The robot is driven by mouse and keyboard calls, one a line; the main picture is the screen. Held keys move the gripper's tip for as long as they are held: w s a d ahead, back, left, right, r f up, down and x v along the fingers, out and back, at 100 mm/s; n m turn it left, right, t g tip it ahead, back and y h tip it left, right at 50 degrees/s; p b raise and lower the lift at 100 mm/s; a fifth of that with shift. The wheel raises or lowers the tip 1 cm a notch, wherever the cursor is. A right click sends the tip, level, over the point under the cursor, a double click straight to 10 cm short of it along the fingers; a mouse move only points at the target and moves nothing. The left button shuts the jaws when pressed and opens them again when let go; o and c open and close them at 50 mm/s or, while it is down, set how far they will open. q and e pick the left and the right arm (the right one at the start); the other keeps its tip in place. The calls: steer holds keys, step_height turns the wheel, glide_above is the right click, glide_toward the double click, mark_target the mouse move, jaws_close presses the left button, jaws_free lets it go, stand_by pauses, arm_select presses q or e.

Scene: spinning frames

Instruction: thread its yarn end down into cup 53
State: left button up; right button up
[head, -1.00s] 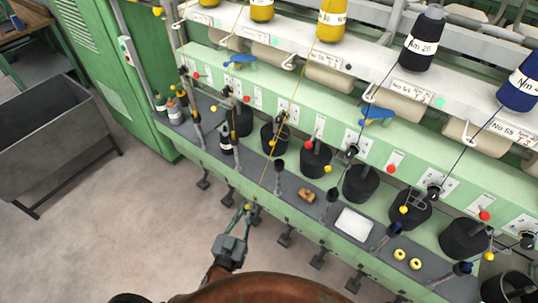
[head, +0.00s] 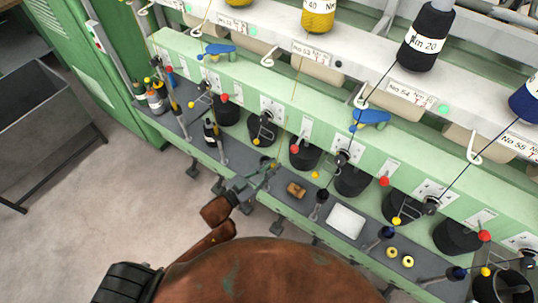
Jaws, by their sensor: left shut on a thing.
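My left gripper (head: 271,170) is shut on the yarn end (head: 275,165), a tiny yellow spot at its fingertips, over the back part of the grey shelf. A thin yellow yarn (head: 296,85) runs down from the yellow bobbin (head: 318,17) past the label that seems to read No 53 (head: 311,51). Its lower stretch is too faint to follow. The gripper is in front of two black cups, one to its upper left (head: 263,132) and one to its upper right (head: 306,156). No number is readable on the cups, so I cannot tell which is cup 53. My right gripper is out of view.
More black cups, rods and coloured knobs stand along the green machine. The shelf holds a brown object (head: 296,190), a white pad (head: 346,221) and two yellow rings (head: 400,257). Black yarn (head: 378,84) slants down on the right. A grey bin (head: 45,120) stands at the left.

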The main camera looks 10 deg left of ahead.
arm_select(q)
steer(key=shift+m+g+h, duration=0.4)
steer(key=shift+m+h, duration=0.1)
steer(key=shift+h, duration=0.1)
steer(key=w+a, duration=0.1)
steer(key=w, duration=0.1)
steer(key=w+a+b, duration=0.1)
steer(key=w+a, duration=0.1)
steer(key=w+a+b, duration=0.1)
steer(key=w, duration=0.1)
steer(key=shift+w+a+f, duration=0.15)
steer(key=shift+a+f, duration=0.1)
steer(key=shift+f, duration=0.1)
steer(key=shift+f+b, duration=0.5)
steer(key=shift+f, duration=1.05)
steer(key=o, duration=0.8)
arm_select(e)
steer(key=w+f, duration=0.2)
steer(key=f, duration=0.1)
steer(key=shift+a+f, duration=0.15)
